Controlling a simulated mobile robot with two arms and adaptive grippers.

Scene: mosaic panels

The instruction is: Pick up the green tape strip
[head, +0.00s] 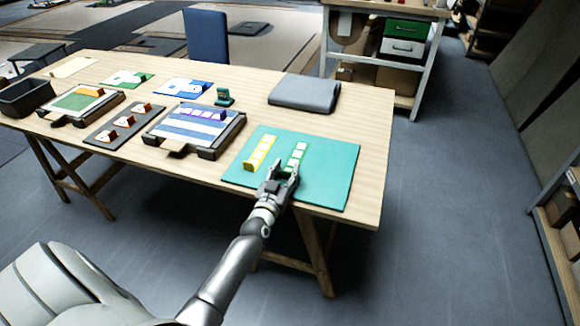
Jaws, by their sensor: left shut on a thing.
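The green tape strip (298,153), with pale squares along it, is at the teal mat (332,165) on the right part of the table. My left gripper (290,170) is shut on the near end of the green strip. The fingers hide that end, and I cannot tell whether the strip is lifted off the mat. A yellow strip (259,152) with pale squares lies on the mat to the left, apart from the gripper. My right gripper is not in view.
Left of the mat are a blue-and-white striped panel (190,134) with a purple strip, a dark tray with orange-topped pieces (121,122), a green panel (75,102) and a dark bin (24,97). A grey folded item (305,93) lies behind the mat.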

